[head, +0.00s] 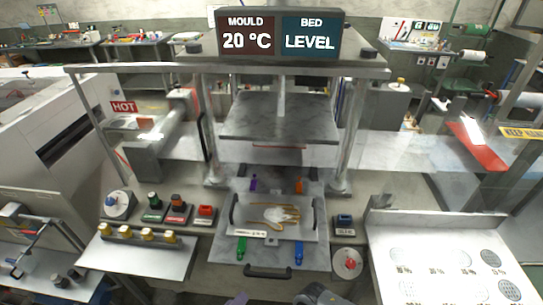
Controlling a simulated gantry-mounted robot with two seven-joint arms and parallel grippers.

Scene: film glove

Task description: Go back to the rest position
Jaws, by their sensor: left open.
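My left gripper (237,298) shows only as a small grey piece at the bottom edge, left of centre. It is open, and nothing shows in it. A darker piece to its right, at the bottom edge, looks like part of my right gripper (317,294). Its jaws cannot be made out. Both are in front of the press, clear of the lower plate (222,255). On that plate lies a framed tray (310,222) with a pale glove shape (280,214) outlined in orange-yellow.
The press platen (280,118) hangs between posts under a sign (279,35) reading 20 °C and LEVEL. Buttons (205,212) and a yellow-knobbed panel (135,255) stand left.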

